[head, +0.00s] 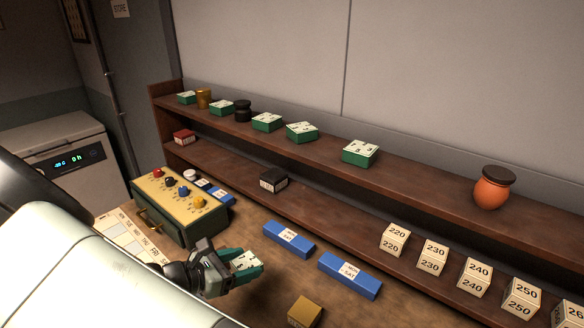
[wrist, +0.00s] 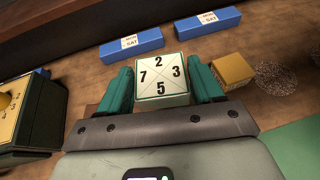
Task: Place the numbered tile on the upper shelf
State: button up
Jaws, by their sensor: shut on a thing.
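The numbered tile (wrist: 161,76) is a block with a white top divided by diagonals and marked 2, 3, 5 and 7, with green edging. My gripper (wrist: 163,88) is shut on it, one green finger on each side. In the head view the tile (head: 243,261) shows at the tip of my gripper (head: 238,270), above the counter and right of the yellow-topped box. The upper shelf (head: 420,178) runs along the wall. Several similar green and white tiles (head: 360,152) sit on it, spaced apart.
Blue bars (head: 288,239) labelled MON SAT and a tan block (head: 304,312) lie on the counter. Numbered cubes (head: 395,239) stand on the lower shelf at right. An orange jar (head: 492,188) and a black jar (head: 242,110) stand on the upper shelf. Bare shelf lies left of the orange jar.

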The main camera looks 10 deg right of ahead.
notch_tip(320, 180, up, 41)
jog(key=m+g+h, duration=0.1)
jog(key=m+g, duration=0.1)
jog(key=g, duration=0.1)
send_over(412, 182)
notch_tip(412, 182, down, 11)
jog(key=shift+r, duration=0.15)
jog(key=shift+m+t, duration=0.3)
jog(key=shift+f, duration=2.35)
jog(key=o, duration=1.2)
jog(key=shift+f, duration=0.15)
jog(key=shift+c, duration=0.2)
